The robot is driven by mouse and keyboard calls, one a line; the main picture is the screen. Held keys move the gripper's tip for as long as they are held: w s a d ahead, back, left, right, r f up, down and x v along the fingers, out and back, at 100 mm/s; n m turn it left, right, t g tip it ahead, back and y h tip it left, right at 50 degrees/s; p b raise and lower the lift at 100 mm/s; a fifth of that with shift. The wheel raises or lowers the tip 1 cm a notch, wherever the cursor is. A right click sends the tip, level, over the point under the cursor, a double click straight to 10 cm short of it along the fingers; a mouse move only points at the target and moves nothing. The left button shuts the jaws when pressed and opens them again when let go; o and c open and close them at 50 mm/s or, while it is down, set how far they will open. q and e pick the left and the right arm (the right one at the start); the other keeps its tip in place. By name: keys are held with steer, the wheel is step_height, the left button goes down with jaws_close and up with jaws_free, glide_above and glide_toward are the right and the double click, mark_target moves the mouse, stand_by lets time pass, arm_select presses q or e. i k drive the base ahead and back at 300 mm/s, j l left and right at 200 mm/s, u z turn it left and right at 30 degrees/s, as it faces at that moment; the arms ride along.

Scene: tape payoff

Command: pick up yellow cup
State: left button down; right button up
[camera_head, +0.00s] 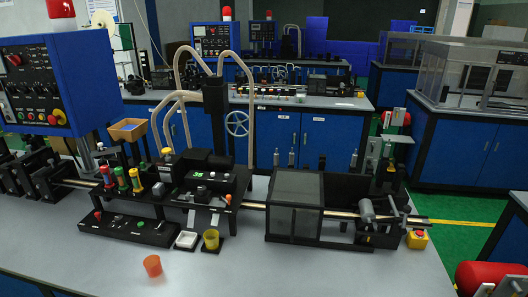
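The yellow cup (211,239) stands upright on a small dark base at the front edge of the black machine, near the middle of the grey table. Its open top faces up and nothing covers it. Neither of my grippers shows in the head view, so nothing is seen holding or touching the cup.
An orange cup (152,265) stands nearer the front. The black machine (215,180) and a dark box (295,205) stand behind and right. The grey table (300,270) is clear in front.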

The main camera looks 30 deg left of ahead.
mark_target(211, 236)
steer(key=u, duration=1.05)
